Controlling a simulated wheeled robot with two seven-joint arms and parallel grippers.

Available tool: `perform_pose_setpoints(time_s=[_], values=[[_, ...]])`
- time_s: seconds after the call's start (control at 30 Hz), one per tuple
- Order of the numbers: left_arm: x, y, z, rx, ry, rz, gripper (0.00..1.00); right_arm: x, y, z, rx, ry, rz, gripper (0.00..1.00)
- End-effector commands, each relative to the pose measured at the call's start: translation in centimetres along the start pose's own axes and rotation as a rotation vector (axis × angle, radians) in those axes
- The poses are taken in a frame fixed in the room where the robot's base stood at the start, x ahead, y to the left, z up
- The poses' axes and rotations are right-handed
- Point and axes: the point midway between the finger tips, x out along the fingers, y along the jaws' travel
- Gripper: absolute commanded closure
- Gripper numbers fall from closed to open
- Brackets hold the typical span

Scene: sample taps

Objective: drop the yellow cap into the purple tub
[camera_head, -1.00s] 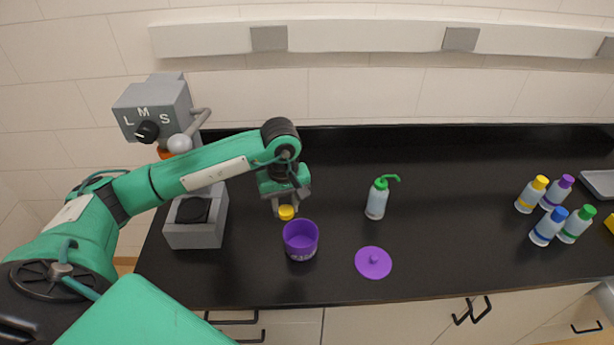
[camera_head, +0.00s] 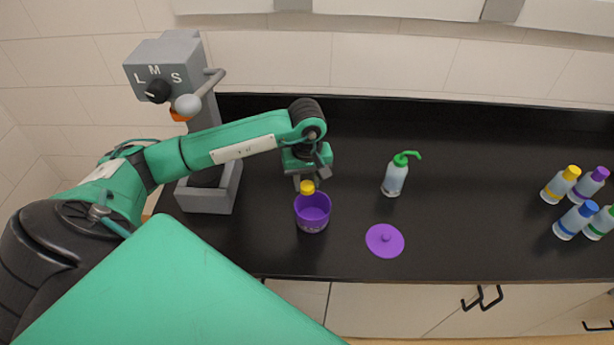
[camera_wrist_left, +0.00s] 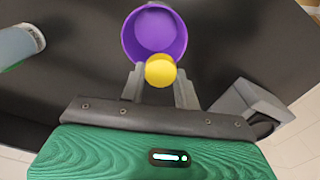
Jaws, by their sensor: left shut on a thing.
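The yellow cap (camera_head: 307,187) is held between the fingertips of my left gripper (camera_head: 308,184). In the left wrist view the cap (camera_wrist_left: 160,71) sits between the two grey fingers. The purple tub (camera_head: 313,220) stands open on the black counter, just below the cap in the head view. The cap appears at the tub's back rim, and in the left wrist view it overlaps the near edge of the tub (camera_wrist_left: 130,40). The tub looks empty inside. My right gripper is in neither view.
A purple lid (camera_head: 385,241) lies on the counter right of the tub. A green-topped wash bottle (camera_head: 395,178) stands behind it. A grey machine with a dial (camera_head: 160,72) stands at left. Several capped bottles (camera_head: 575,218) stand at far right.

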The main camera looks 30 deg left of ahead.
Motion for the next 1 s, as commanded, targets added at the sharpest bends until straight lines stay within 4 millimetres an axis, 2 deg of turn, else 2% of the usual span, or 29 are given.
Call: perform_pose_setpoints(time_s=[0.17,0.2,0.3,0.33,0.67,0.77,1.0], values=[[0.0,0.0,0.0,0.0,0.0,0.0,0.89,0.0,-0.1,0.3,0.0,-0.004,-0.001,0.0],[0.0,0.0,0.0,0.0,0.0,0.0,0.64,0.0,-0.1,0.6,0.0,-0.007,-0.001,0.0],[0.0,0.0,0.0,0.0,0.0,0.0,0.45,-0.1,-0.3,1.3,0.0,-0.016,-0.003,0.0],[0.0,0.0,0.0,0.0,0.0,0.0,0.43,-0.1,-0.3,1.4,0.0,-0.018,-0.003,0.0],[-0.3,0.1,0.0,0.0,0.001,0.001,0.43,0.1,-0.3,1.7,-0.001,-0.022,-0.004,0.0],[-1.1,0.1,-0.1,0.001,0.002,0.003,0.43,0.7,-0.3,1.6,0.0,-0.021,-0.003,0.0],[-4.7,0.1,-0.1,0.001,0.003,0.004,0.43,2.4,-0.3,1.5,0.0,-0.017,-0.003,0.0]])
